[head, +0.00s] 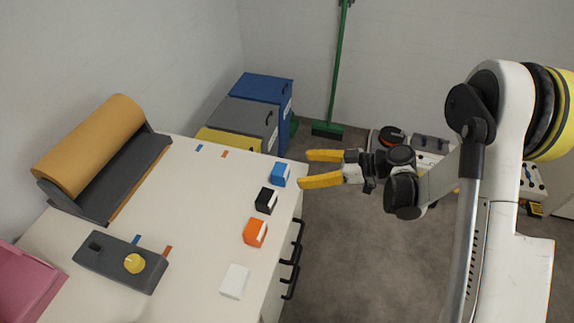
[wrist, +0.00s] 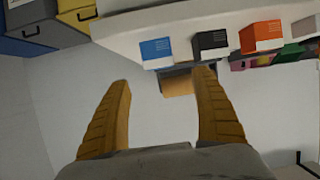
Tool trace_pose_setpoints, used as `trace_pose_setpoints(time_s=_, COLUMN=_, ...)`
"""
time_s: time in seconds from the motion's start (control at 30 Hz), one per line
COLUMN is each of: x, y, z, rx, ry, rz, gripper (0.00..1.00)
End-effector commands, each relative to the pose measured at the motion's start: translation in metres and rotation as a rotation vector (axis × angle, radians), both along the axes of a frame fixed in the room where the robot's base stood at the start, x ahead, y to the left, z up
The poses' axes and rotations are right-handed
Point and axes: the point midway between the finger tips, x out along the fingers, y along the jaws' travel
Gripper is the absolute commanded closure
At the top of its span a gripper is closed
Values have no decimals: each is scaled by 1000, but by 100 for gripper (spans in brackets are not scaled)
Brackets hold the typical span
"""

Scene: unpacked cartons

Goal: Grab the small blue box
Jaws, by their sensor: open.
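The small blue box (head: 281,174) sits near the right edge of the white table, the farthest back in a row of small boxes. It has a white label on one side. My gripper (head: 305,168) is open and empty, its two yellow fingers pointing left at the table edge, just right of the blue box in the head view. In the wrist view the blue box (wrist: 157,52) shows beyond and above the fingertips, roughly between them in width. The gripper (wrist: 162,76) is apart from it. Nothing hides the box.
A black box (head: 266,200), an orange box (head: 255,232) and a white box (head: 235,281) stand nearer in the same row. A brown paper roll (head: 90,137) and a grey device (head: 120,262) lie left. Table space left of the row is clear.

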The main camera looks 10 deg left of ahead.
Motion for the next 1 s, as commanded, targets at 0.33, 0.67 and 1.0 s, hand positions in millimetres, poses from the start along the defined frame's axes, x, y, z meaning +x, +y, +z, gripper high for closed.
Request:
trace_pose_setpoints(time_s=0.33, x=3, y=36, z=-16, rx=-2, ry=2, rz=-2, gripper=25)
trace_pose_setpoints(time_s=0.67, x=7, y=77, z=-34, rx=-3, ry=2, rz=0, gripper=25)
trace_pose_setpoints(time_s=1.0, x=8, y=81, z=-32, rx=-3, ry=3, rz=-2, gripper=55)
